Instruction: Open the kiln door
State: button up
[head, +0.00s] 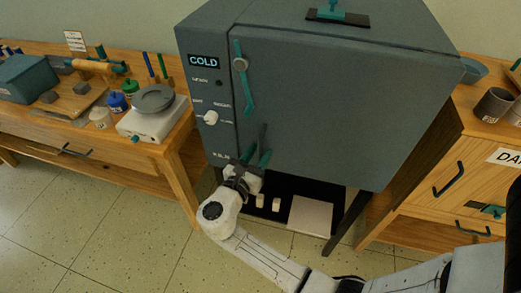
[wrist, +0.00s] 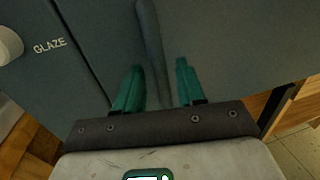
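The grey kiln (head: 330,100) stands on a dark stand in the middle of the head view. Its front door (head: 340,110) looks shut. A teal latch bar (head: 243,85) hangs roughly upright at the door's upper left, and a lit display (head: 204,62) reads COLD. My gripper (head: 256,157) is at the door's lower left, with its teal fingers pointing up at it. In the wrist view, my gripper (wrist: 160,72) is open, with the dark grey door handle (wrist: 150,45) between its fingers. Gaps show on both sides of the handle.
A wooden table (head: 70,118) with jars and a scale (head: 152,115) stands left of the kiln. A wooden cabinet (head: 450,170) with cups stands to the right. Small white blocks (head: 276,204) and a pale slab (head: 310,216) lie below the kiln. The tiled floor (head: 80,220) at left is clear.

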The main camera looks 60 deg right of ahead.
jog(key=shift+d, duration=0.6)
jog(key=shift+c, duration=0.5)
grip_shut()
